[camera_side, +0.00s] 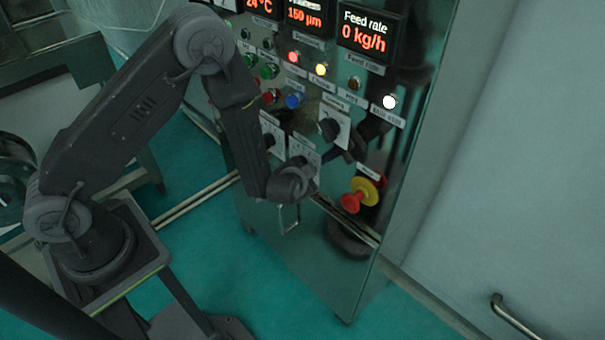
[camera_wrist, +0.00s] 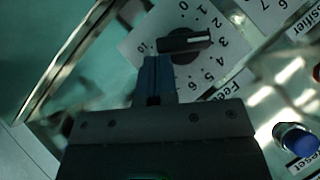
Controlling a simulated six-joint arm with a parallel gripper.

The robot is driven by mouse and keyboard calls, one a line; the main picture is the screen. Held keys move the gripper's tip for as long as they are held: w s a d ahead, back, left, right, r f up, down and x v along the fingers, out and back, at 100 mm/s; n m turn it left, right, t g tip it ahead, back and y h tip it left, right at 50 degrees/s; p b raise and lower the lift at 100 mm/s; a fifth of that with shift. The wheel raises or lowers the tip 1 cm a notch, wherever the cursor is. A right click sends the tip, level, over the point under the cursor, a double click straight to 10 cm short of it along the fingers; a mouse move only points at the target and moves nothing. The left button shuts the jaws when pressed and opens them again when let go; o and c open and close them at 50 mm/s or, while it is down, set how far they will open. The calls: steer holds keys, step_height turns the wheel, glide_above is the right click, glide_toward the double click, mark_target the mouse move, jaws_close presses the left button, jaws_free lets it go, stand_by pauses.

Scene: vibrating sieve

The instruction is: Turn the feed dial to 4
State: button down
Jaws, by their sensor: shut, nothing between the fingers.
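The feed dial (camera_wrist: 185,40) is a black knob on a white numbered plate in the wrist view. Its white pointer line faces right, close to the 3. The 4 sits just below that on the scale. A partly hidden label starting "Feed" lies below the plate. My gripper (camera_wrist: 153,66) is shut and empty, with its blue-grey fingertips over the plate just below and left of the knob. I cannot tell whether they touch it. In the side view my wrist covers part of the dial plates, and the fingertips are hard to make out.
The feed rate display (camera_side: 364,33) reads 0 kg/h. A red and yellow stop button (camera_side: 361,194) stands out right of my wrist, and a metal handle (camera_side: 289,219) below it. A blue button (camera_wrist: 296,140) is at lower right in the wrist view. Another dial plate (camera_side: 334,125) is close by.

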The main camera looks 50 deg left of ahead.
steer(key=f+m+y, duration=0.2)
steer(key=y, duration=0.1)
steer(key=shift+d+t, duration=0.1)
steer(key=shift+t, duration=0.3)
steer(key=shift+r, duration=0.2)
